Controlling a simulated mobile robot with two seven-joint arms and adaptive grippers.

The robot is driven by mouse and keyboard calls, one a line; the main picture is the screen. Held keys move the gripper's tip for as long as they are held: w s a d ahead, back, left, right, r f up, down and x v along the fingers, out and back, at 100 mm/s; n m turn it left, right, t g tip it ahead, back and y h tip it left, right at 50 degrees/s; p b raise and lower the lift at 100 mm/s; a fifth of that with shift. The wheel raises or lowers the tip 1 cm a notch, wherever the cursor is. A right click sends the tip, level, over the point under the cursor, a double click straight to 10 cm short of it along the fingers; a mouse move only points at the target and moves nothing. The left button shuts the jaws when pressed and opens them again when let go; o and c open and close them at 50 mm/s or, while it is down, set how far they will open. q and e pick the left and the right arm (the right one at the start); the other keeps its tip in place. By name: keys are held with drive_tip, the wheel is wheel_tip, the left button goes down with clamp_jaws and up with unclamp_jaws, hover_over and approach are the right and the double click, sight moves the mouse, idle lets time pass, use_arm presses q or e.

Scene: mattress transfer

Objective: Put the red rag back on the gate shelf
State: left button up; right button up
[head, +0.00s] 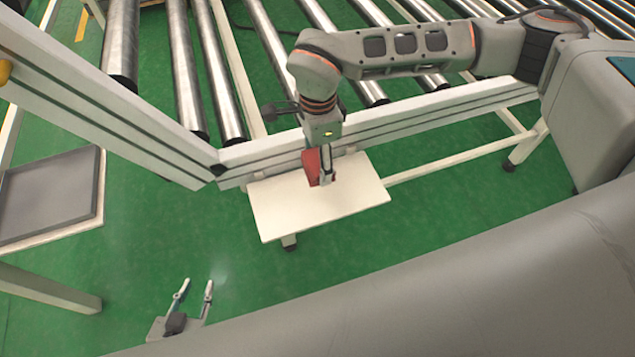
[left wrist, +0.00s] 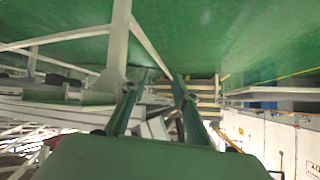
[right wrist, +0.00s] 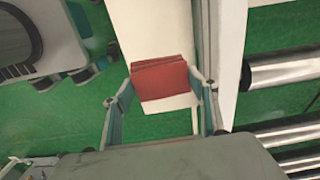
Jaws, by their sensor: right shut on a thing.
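The red rag (head: 310,166) is folded and sits between the fingers of my right gripper (head: 321,170), just over the white gate shelf (head: 285,212). In the right wrist view the rag (right wrist: 160,80) spans the gap between the fingers, with the white shelf (right wrist: 150,35) behind it. My right gripper is shut on the rag. Whether the rag touches the shelf is hard to tell. My left gripper (head: 195,288) is open and empty, low over the green floor, apart from the shelf; its spread fingers also show in the left wrist view (left wrist: 155,85).
A white-framed grey panel (head: 50,195) stands at the left. Green floor is clear in front of the shelf.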

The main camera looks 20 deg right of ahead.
hover_over(318, 192)
wheel_tip(318, 192, down, 5)
drive_tip(key=shift+f, duration=0.4)
wheel_tip(318, 192, down, 4)
drive_tip(key=shift+f+b, duration=0.1)
drive_tip(key=shift+b, duration=0.45)
use_arm(q)
drive_tip(key=shift+w+a+f, duration=0.2)
drive_tip(key=shift+f, duration=0.05)
use_arm(e)
drive_tip(key=o, duration=1.2)
drive_tip(key=shift+f, duration=0.1)
drive_tip(key=shift+c, duration=0.2)
